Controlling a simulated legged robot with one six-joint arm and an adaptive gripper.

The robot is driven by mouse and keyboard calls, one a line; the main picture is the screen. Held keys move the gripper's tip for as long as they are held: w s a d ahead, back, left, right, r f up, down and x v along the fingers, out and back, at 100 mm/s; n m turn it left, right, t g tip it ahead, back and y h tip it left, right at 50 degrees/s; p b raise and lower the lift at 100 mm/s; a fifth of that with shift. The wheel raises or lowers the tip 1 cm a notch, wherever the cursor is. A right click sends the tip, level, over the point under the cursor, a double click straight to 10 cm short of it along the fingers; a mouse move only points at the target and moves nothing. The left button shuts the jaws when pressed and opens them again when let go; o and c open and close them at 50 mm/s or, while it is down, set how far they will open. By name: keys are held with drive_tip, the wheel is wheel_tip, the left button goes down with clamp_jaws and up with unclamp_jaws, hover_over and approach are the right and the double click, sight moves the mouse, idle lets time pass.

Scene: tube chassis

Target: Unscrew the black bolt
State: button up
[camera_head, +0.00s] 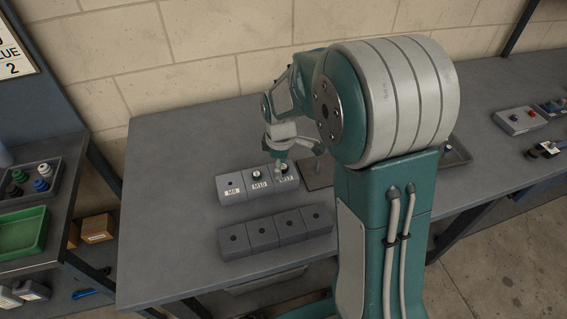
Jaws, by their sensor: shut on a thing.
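A row of grey blocks (231,187) stands on the workbench, with labels that read M8, M10 and, partly covered, what looks like M12. My gripper (288,178) points down at the right-hand block (290,186) of this row. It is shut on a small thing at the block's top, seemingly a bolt. The fingers largely hide it, and I cannot tell its colour or how deep it sits. A bolt with a dark and light head (256,171) stands in the M10 block. The M8 block shows a dark spot on its top.
A second row of grey blocks with dark holes (248,237) lies nearer on the workbench (165,180). My arm hides part of a tray (458,153) to the right. A green tray (22,233) stands on the left shelf. The bench's left part is clear.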

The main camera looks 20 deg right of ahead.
drive_tip(key=shift+s+a+f, duration=0.1)
drive_tip(key=shift+s+a, duration=0.05)
drive_tip(key=shift+a, duration=0.05)
drive_tip(key=shift+d, duration=0.25)
drive_tip(key=shift+d, duration=0.3)
